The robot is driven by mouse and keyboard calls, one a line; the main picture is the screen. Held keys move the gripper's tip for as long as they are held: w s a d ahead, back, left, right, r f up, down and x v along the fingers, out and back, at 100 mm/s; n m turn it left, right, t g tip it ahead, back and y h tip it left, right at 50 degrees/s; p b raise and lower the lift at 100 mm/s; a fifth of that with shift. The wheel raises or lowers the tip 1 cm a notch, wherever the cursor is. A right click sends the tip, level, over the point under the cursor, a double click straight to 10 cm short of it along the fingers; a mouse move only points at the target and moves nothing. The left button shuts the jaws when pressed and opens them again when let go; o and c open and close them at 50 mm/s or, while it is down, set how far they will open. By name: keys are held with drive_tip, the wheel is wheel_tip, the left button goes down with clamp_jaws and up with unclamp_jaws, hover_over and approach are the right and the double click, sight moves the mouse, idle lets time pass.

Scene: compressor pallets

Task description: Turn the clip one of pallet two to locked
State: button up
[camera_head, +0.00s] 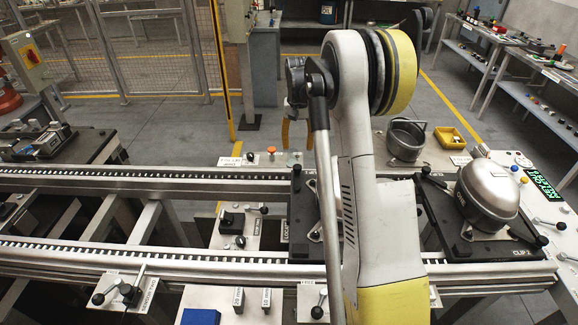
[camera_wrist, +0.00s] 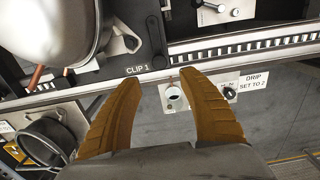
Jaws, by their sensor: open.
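In the wrist view, a dark pallet plate (camera_wrist: 88,65) bears a rounded grey compressor at upper left and a white CLIP 1 label (camera_wrist: 137,70) at its edge. My arm hides most of my gripper there. No pallet number is readable.
A toothed rail (camera_wrist: 250,48) runs past the pallet edge. A dark round pot (camera_wrist: 42,140) stands at lower left. In the head view, a yellow bin (camera_head: 450,138) stands behind the rails.

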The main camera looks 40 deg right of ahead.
sight(297, 165)
wheel_tip(297, 165, down, 10)
drive_tip(key=b, duration=0.3)
drive_tip(key=shift+r, duration=0.15)
drive_tip(key=shift+c, duration=0.4)
clamp_jaws()
